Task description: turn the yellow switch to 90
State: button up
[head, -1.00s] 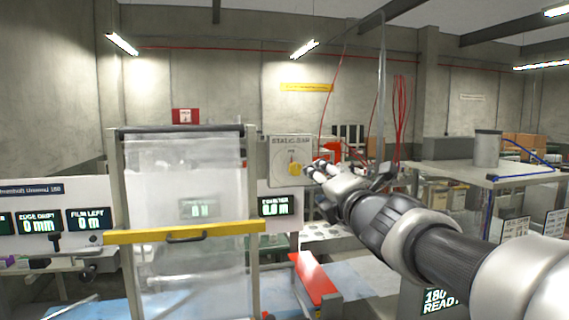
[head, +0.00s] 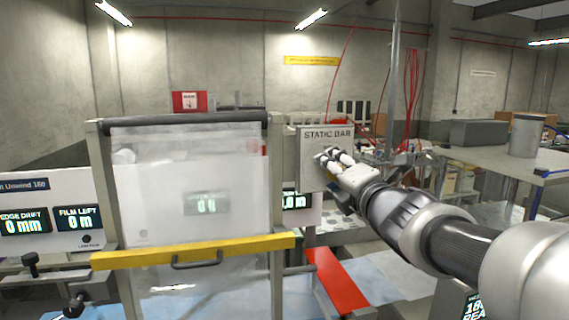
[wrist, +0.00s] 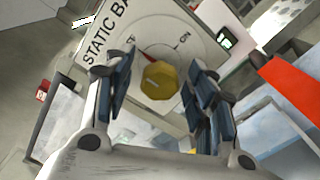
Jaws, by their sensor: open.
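The yellow switch (wrist: 160,80) is a faceted knob on a pale panel marked STATIC BAR (head: 327,136). In the wrist view a red mark and an ON label show on the dial around it; other lettering is partly hidden. My gripper (wrist: 158,98) is open, with its dark-padded fingers on the left and right of the knob. I cannot tell whether the fingers touch it. In the head view my gripper (head: 336,158) is in front of the panel and hides nearly all of the knob.
A clear film sheet hangs in a frame with a yellow bar (head: 190,250) left of the panel. A grey table (head: 500,160) with a canister (head: 524,136) stands at right.

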jog(key=shift+w, duration=0.15)
jog(key=shift+c, duration=0.5)
jog(key=c, duration=1)
